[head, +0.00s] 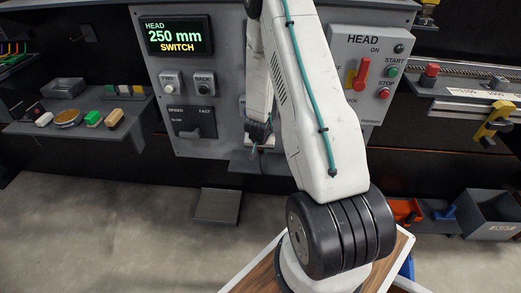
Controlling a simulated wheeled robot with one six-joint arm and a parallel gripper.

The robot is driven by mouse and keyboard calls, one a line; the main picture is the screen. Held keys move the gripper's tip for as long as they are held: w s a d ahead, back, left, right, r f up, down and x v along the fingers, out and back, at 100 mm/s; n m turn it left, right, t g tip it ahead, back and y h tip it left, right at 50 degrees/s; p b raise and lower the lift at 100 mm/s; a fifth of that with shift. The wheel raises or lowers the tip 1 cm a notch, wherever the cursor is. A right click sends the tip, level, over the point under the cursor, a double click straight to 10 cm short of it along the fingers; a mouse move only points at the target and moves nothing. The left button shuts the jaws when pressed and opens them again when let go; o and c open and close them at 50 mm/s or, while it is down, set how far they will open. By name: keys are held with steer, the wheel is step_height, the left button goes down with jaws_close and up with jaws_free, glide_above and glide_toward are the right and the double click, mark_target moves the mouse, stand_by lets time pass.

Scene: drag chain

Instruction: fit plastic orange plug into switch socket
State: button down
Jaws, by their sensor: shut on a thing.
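My gripper (257,145) is small and far off, low in front of the middle of the grey control panel (170,110). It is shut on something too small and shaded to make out. I cannot pick out the orange plug, and I cannot tell whether it is the thing held. A grey ledge (240,168) juts out just below the gripper. No switch socket shows clearly; my arm covers much of the panel's middle. The display (178,36) on the panel reads HEAD, 250 mm, SWITCH.
A red lever (362,73) and buttons sit on the right panel (335,45). A left shelf (60,128) holds several small parts. At right are a rail with a red-topped block (429,76), a yellow clamp (492,125) and a grey bin (492,215).

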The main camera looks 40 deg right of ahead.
mark_target(260, 151)
steer(key=shift+w+d, duration=1)
steer(key=shift+d, duration=0.15)
steer(key=c, duration=1.1)
jaws_free()
steer(key=shift+r, duration=0.1)
steer(key=v, duration=0.7)
steer(key=shift+s+a+r, duration=0.15)
steer(key=shift+r, duration=0.1)
